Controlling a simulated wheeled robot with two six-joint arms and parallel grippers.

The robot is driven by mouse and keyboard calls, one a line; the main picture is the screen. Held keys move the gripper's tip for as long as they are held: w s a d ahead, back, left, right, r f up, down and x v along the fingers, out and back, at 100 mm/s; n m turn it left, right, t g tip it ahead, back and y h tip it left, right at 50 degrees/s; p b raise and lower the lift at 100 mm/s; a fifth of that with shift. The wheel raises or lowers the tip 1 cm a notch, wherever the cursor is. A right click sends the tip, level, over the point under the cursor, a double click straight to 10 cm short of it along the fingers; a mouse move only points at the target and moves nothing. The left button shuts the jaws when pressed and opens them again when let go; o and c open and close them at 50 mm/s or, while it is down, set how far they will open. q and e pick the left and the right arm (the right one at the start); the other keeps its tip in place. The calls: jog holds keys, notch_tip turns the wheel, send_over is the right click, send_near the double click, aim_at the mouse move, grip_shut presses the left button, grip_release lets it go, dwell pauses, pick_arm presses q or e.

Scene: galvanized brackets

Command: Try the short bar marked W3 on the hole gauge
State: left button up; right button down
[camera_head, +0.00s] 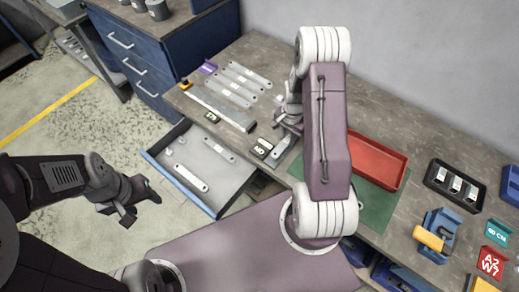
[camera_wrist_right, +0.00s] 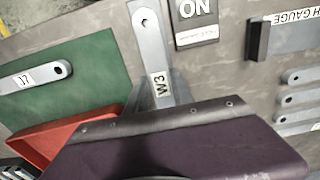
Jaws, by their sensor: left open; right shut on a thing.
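The short grey bar marked W3 (camera_wrist_right: 152,45) has a hole at its far end and a white label in the right wrist view. My right gripper (camera_head: 289,122) is shut on it, near the label end; the bar (camera_head: 283,148) also shows in the head view, over the bench's front part. I cannot tell which fixture is the hole gauge. My left gripper (camera_head: 127,211) is open and empty, left of the drawer.
A long gauge (camera_head: 213,105) and several grey bars (camera_head: 243,82) lie on the bench. The open drawer (camera_head: 180,193) holds more bars. A red tray (camera_head: 378,158) and green mat (camera_wrist_right: 85,75), with a bar on it, are nearby. A black tray (camera_head: 433,180) holds several grey pieces.

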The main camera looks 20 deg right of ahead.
jog(key=c, duration=1)
grip_release()
jog(key=shift+r, duration=0.1)
notch_tip(320, 180, up, 9)
jog(key=shift+f+b, duration=0.1)
jog(key=shift+b, duration=0.35)
